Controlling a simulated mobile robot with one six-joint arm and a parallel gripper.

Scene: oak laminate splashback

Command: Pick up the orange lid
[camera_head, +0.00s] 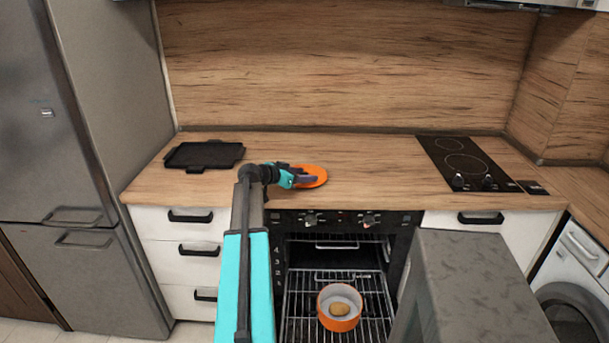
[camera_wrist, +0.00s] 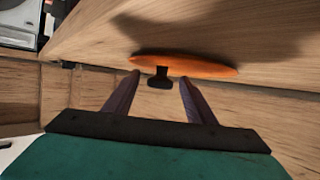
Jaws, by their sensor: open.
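The orange lid (camera_head: 313,176) lies on the wooden counter (camera_head: 370,160), near its front edge above the oven. In the wrist view the lid (camera_wrist: 205,69) shows edge-on, with a dark knob (camera_wrist: 160,77) at its middle. My gripper (camera_head: 302,178) is at the lid's left side in the head view and covers part of it. In the wrist view my gripper (camera_wrist: 160,80) is open, with one finger on each side of the knob. I cannot tell whether the fingers touch the lid.
A black tray (camera_head: 204,155) lies at the counter's left, and a black cooktop (camera_head: 465,163) is at the right. Below, the oven is open, with an orange pot (camera_head: 325,311) holding a brownish item on its rack (camera_head: 295,306). A fridge (camera_head: 85,130) stands left.

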